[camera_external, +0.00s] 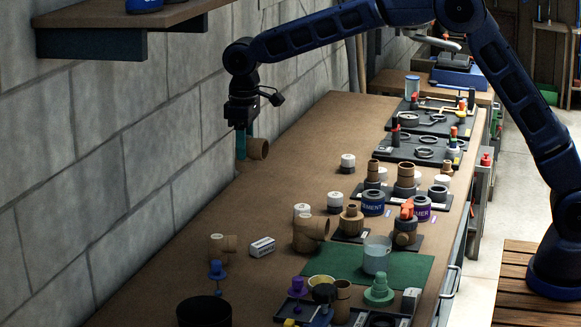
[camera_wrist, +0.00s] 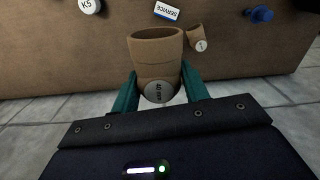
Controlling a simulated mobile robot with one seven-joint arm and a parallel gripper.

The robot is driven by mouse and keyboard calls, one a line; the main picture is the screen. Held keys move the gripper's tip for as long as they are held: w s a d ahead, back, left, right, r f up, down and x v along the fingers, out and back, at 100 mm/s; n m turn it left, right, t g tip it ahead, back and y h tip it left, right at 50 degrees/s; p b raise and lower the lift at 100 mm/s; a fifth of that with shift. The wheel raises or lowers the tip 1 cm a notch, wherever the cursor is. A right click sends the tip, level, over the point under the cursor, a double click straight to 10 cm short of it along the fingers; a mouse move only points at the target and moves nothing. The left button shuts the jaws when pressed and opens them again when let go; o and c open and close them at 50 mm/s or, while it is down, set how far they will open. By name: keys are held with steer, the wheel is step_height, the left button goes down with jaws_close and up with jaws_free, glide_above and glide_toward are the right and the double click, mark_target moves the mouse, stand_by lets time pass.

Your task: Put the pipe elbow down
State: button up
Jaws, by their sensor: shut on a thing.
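The pipe elbow (camera_external: 257,149) is a tan-brown fitting near the wall side of the workbench. My gripper (camera_external: 241,145) points down with teal fingers and is shut on it. In the wrist view the pipe elbow (camera_wrist: 157,60) sits between the two teal fingers of my gripper (camera_wrist: 158,92), its open end facing away and a round pale label on its near end. I cannot tell whether the elbow touches the bench (camera_external: 330,125) or hangs just above it.
Another tan fitting (camera_external: 222,247), a small white box (camera_external: 262,246) and a blue knobbed piece (camera_external: 217,272) stand nearer the camera. A tan tee fitting (camera_external: 309,232) and white-capped pieces (camera_external: 347,163) stand to the right. The block wall (camera_external: 150,150) is close on the left. Bare bench lies around the elbow.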

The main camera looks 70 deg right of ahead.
steer(key=w+d, duration=0.3)
steer(key=d, duration=0.3)
steer(key=f, duration=2)
steer(key=shift+w+a+f, duration=0.1)
steer(key=shift+w+a, duration=0.1)
steer(key=shift+f, duration=0.1)
steer(key=o, duration=1.1)
steer(key=shift+c, duration=0.2)
